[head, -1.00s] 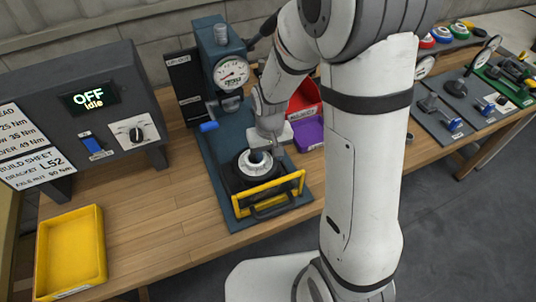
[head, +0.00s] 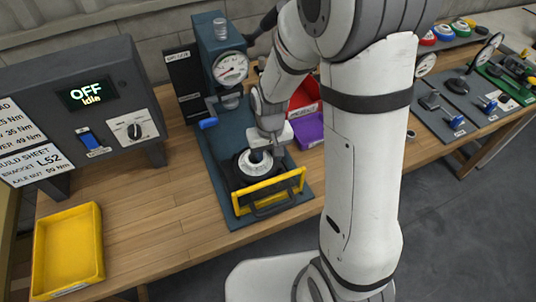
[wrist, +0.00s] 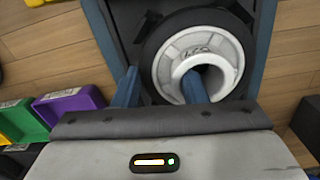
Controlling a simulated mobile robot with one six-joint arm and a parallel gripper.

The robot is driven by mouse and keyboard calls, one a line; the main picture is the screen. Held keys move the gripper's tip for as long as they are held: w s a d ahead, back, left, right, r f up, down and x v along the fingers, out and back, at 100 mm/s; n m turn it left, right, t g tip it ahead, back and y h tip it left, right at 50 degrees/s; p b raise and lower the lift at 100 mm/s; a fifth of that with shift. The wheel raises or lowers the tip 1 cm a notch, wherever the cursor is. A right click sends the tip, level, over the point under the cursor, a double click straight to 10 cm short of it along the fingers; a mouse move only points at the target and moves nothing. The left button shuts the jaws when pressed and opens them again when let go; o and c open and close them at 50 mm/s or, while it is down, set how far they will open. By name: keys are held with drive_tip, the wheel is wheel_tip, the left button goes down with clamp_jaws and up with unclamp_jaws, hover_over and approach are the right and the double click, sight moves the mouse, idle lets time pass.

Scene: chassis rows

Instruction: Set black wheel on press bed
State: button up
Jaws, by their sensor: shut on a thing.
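The black wheel (head: 243,174) has a dark tyre and a pale spoked hub with a centre hole. It lies about flat over the press bed (head: 223,161), below the press head and behind the yellow guard. I cannot tell whether it touches the bed. My gripper (head: 262,156) is at the wheel from above and is shut on its side wall. In the wrist view, one finger of my gripper (wrist: 160,90) reaches into the hub hole and the other is outside the tyre. The wheel (wrist: 225,48) hides much of the bed there.
The yellow guard (head: 268,187) crosses the bed's front. The press gauge (head: 230,68) stands behind. A control box (head: 118,92) reads OFF, Idle. A yellow tray (head: 68,246) is at front left; purple (head: 309,131) and red bins stand right of the press. Bench between tray and press is clear.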

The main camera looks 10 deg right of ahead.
drive_tip(key=o, duration=1.3)
drive_tip(key=shift+r, duration=0.1)
wheel_tip(320, 180, up, 8)
drive_tip(key=shift+f, duration=0.15)
drive_tip(key=s+d+r+t, duration=0.1)
drive_tip(key=s+d+r, duration=0.1)
drive_tip(key=s+r, duration=0.1)
drive_tip(key=s+d+r+m+t, duration=0.1)
drive_tip(key=s+d+r, duration=0.2)
drive_tip(key=s+r, duration=0.1)
drive_tip(key=s+d+r+t, duration=0.1)
drive_tip(key=s+d+r, duration=0.2)
drive_tip(key=s, duration=0.3)
drive_tip(key=shift+r+m, duration=0.3)
drive_tip(key=shift+m, duration=0.1)
